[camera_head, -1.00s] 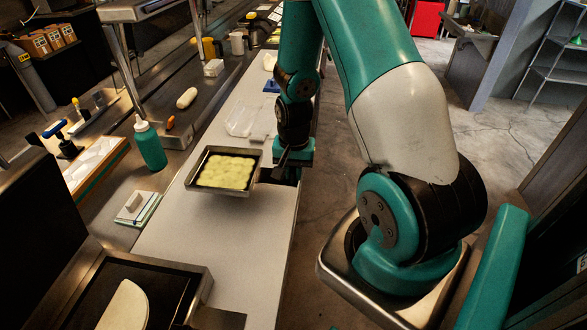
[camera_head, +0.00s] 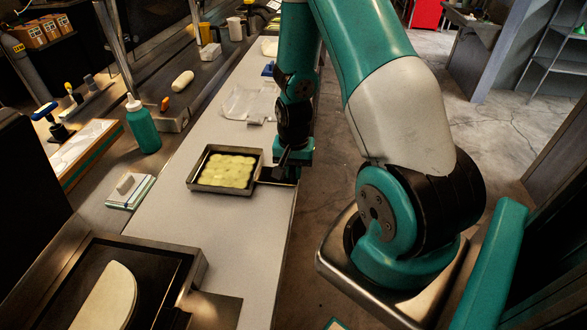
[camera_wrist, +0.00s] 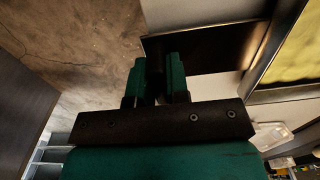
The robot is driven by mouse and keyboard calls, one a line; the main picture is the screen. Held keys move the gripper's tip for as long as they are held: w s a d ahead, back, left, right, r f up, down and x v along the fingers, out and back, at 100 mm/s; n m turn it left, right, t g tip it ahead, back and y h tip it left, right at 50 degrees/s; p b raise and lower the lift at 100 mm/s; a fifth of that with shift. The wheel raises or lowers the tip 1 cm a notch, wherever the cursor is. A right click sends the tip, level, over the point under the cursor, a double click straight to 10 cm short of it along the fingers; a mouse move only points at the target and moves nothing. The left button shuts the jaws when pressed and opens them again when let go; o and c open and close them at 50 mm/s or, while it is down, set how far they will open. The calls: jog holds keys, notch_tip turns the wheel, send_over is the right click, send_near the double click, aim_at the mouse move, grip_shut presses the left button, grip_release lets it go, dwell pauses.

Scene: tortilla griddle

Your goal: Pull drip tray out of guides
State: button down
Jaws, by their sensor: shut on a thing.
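A square, shallow metal tray (camera_head: 222,187) with yellow, lumpy contents is over the pale counter, near its right edge. It may be the drip tray. A dark flat tab (camera_head: 273,175) sticks out from its right side. My gripper (camera_head: 291,172) is beside the tray at this tab and looks shut on it. In the wrist view my gripper (camera_wrist: 160,75) has its fingers on the edge of the dark tab (camera_wrist: 205,48), with the tray's rim (camera_wrist: 275,45) to the right. I cannot tell whether the tray touches the counter. No guides can be made out.
A griddle (camera_head: 205,265) holding a folded-looking pale round is at bottom left. A green bottle (camera_head: 143,128) and a small white stack (camera_head: 130,192) stand left of the tray. A clear bag (camera_head: 247,103) lies behind it. The counter (camera_head: 205,220) between tray and griddle is clear.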

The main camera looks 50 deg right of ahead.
jog(key=shift+f+b, duration=0.45)
jog(key=shift+f, duration=0.1)
jog(key=c, duration=1)
grip_release()
jog(key=shift+c, duration=0.2)
notch_tip(320, 180, up, 17)
jog(key=b, duration=0.1)
jog(key=shift+r, duration=0.2)
jog(key=s+a+r+n+y, duration=0.1)
jog(key=a+r+n, duration=0.15)
jog(key=a, duration=0.35)
jog(key=s+a+r+n+t, duration=0.1)
jog(key=a+n, duration=0.3)
jog(key=a, duration=0.1)
jog(key=s+a+r+n+y, duration=0.1)
jog(key=a+r+n, duration=0.15)
jog(key=a, duration=0.35)
jog(key=s+a+r+n+g+y, duration=0.1)
jog(key=s+a+r+n+y, duration=0.1)
jog(key=s+a+n, duration=0.7)
jog(key=shift+s+a+r, duration=0.45)
jog(key=shift+s+a, duration=0.3)
jog(key=shift+a, duration=0.45)
